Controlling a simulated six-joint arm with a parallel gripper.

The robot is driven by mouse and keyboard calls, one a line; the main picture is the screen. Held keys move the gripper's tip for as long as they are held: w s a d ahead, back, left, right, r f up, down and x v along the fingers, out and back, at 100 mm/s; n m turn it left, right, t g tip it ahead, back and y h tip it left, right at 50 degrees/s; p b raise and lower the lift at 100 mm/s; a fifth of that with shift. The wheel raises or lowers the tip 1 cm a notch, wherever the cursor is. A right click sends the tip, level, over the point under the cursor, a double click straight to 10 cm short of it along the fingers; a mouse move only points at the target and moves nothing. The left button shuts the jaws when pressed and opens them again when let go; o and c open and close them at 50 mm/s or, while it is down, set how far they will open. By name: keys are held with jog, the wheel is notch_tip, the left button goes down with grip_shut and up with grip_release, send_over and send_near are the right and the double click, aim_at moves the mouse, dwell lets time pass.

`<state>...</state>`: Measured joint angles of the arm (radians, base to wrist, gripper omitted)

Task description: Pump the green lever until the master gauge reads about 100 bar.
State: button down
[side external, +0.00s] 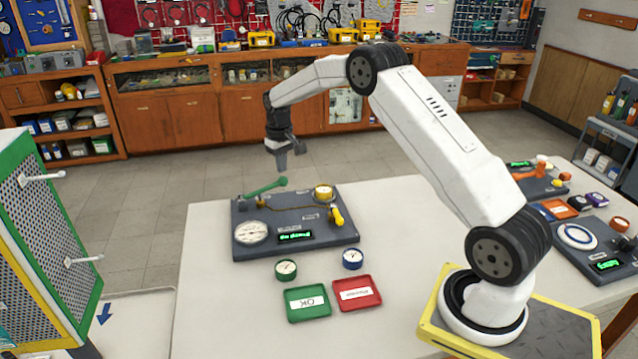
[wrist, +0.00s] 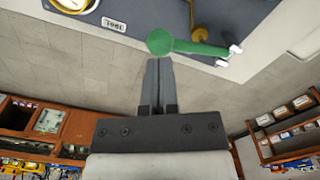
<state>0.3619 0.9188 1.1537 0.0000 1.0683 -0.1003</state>
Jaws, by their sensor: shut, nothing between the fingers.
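The green lever (side external: 265,188) sits on the back left of a dark grey test bench (side external: 345,238), slanting up to a round knob at its right end. In the wrist view the lever (wrist: 195,46) shows with its knob just beyond my fingertips. My gripper (side external: 282,168) is shut and empty, pointing down above the knob; whether it touches cannot be told. A large white dial (side external: 251,233), likely the master gauge, is at the bench's front left; its needle is too small to read. A green-lit display (side external: 295,236) is beside it.
A yellow-rimmed gauge (side external: 323,192) and a yellow handle (side external: 337,216) are on the bench's right. Two small loose gauges, green (side external: 286,269) and blue (side external: 353,258), lie in front, near a green tray (side external: 308,314) and a red tray (side external: 369,305). Other benches stand at the right.

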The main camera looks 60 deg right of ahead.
aim_at(283, 183)
jog(key=shift+f, duration=0.2)
jog(key=shift+f, duration=2.95)
dwell(2.6)
jog(key=shift+r, duration=3.25)
